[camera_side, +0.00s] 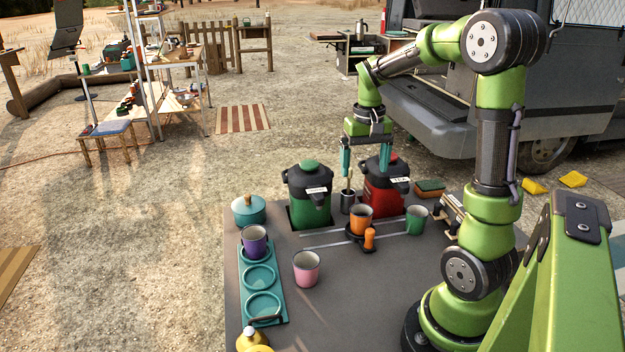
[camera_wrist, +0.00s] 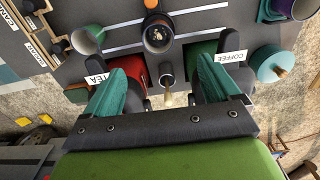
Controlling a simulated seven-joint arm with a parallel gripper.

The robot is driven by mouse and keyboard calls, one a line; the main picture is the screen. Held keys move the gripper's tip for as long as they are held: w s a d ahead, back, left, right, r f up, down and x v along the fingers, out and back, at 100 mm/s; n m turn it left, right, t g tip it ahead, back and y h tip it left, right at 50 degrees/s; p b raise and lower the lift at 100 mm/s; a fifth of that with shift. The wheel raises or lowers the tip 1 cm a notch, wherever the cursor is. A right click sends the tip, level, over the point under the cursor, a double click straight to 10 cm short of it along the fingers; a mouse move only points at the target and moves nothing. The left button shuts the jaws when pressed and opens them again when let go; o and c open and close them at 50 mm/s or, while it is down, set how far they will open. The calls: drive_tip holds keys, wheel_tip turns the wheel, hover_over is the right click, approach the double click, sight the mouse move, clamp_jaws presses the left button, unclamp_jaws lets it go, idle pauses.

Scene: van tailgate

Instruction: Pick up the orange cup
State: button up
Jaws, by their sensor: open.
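In the wrist view the orange cup (camera_wrist: 158,32) is at the top centre, seen from above. My gripper (camera_side: 366,158) is open and empty, its teal fingers spread, above and behind the cup, over the dispensers. In the wrist view my gripper (camera_wrist: 163,85) has its fingers either side of a small metal holder, with the cup beyond them.
A green dispenser (camera_side: 308,197) and a red one (camera_side: 383,190) flank the metal holder (camera_side: 347,201). A green cup (camera_side: 416,219) is right of the orange cup. A pink cup (camera_side: 306,267), and a purple cup (camera_side: 254,242) on a teal rack (camera_side: 279,307), are left. The front middle is clear.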

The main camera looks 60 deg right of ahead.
sight(361, 218)
wheel_tip(361, 218, down, 11)
drive_tip(key=shift+f, duration=0.1)
drive_tip(key=f, duration=0.5)
drive_tip(key=shift+d+f, duration=0.1)
drive_tip(key=shift+d, duration=0.15)
drive_tip(key=c, duration=1.3)
drive_tip(key=shift+o, duration=0.2)
drive_tip(key=shift+r, duration=0.2)
